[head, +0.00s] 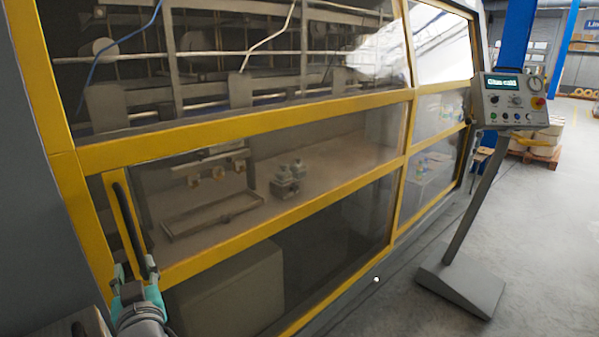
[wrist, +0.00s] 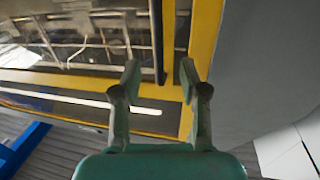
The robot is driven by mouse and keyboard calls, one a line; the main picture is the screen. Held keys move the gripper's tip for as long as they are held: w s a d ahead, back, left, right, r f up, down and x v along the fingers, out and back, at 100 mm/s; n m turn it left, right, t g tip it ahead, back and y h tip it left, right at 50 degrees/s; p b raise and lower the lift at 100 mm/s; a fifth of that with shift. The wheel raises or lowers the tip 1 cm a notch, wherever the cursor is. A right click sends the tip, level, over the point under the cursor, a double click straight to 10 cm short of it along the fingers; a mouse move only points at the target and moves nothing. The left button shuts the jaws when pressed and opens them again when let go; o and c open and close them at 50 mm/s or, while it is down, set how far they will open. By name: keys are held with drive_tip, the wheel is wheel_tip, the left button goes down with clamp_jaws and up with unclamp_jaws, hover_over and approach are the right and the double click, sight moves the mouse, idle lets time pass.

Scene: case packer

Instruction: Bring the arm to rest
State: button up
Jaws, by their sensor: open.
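My gripper (head: 136,274) is at the lower left of the head view, in front of the yellow-framed machine. Its two fingers are apart and nothing is between them. In the wrist view my gripper (wrist: 158,80) is also open, with its fingertips pointing at the yellow frame and a dark upright door handle. The dark handle (head: 127,218) is on the lower left panel in the head view. It also shows in the wrist view (wrist: 158,40), between the fingertips in the picture. I cannot tell whether the fingers touch it; they look apart from it.
The yellow-framed case packer (head: 250,117) with clear panels fills the left and middle. The panels look closed. A control panel (head: 514,100) on a slanted post stands at the right. Bare grey floor (head: 555,230) lies to the right. A loaded pallet (head: 535,150) stands further back.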

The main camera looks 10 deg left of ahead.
drive_tip(key=d+f+m+h, duration=0.1)
drive_tip(key=d+f+h, duration=0.1)
drive_tip(key=d+f, duration=1.5)
drive_tip(key=s+d+f+m+h, duration=0.1)
drive_tip(key=s+d+f, duration=0.2)
drive_tip(key=d, duration=0.3)
drive_tip(key=s+d+f+t+h, duration=0.1)
drive_tip(key=s+d+f, duration=0.1)
drive_tip(key=d+f, duration=0.3)
drive_tip(key=s+d+f+m+h, duration=0.1)
drive_tip(key=s+d+f, duration=0.15)
drive_tip(key=d, duration=0.55)
drive_tip(key=s+d+f+m+h, duration=0.1)
drive_tip(key=s+d+m+h, duration=0.1)
drive_tip(key=s+d, duration=0.75)
drive_tip(key=s+d+m+h, duration=0.1)
drive_tip(key=s+d+h, duration=0.2)
drive_tip(key=s+d, duration=0.65)
drive_tip(key=s+r+m+h, duration=0.1)
drive_tip(key=s+r, duration=0.3)
drive_tip(key=s, duration=0.6)
drive_tip(key=shift+s+d+m+h, duration=0.4)
drive_tip(key=shift+d+m, duration=0.05)
drive_tip(key=shift+m, duration=0.15)
